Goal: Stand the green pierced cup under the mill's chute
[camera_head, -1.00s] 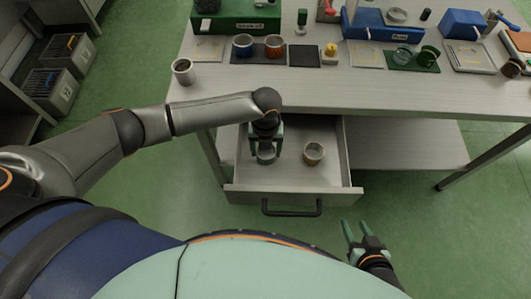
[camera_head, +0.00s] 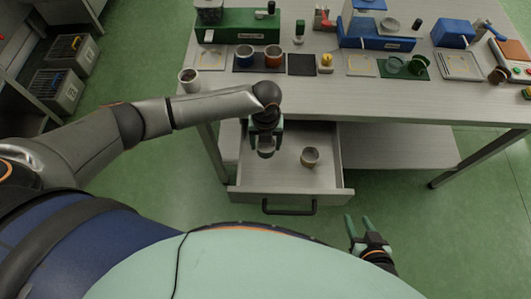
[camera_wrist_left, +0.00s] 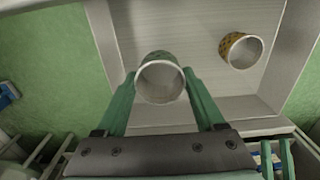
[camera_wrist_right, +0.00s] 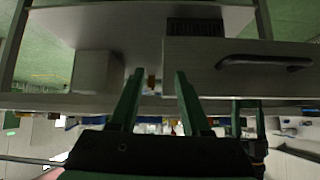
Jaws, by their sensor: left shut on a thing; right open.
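My left gripper (camera_head: 265,143) is shut on the green pierced cup (camera_wrist_left: 160,80), fingers on both sides of its wall. The cup's pale open mouth faces the left wrist camera, with a strip of green pierced wall showing. In the head view the cup (camera_head: 265,152) is over the left part of the open drawer (camera_head: 285,185). A green machine (camera_head: 238,28) and a blue machine (camera_head: 375,30) stand on the table; I cannot tell which is the mill or make out a chute. My right gripper (camera_head: 359,230) is open and empty, right of the drawer front.
A second cup, yellow-brown and pierced (camera_wrist_left: 232,46), stands in the drawer's right part (camera_head: 310,157). A pale cup (camera_head: 189,79) stands at the table's left. The table's front strip (camera_head: 330,95) is mostly clear.

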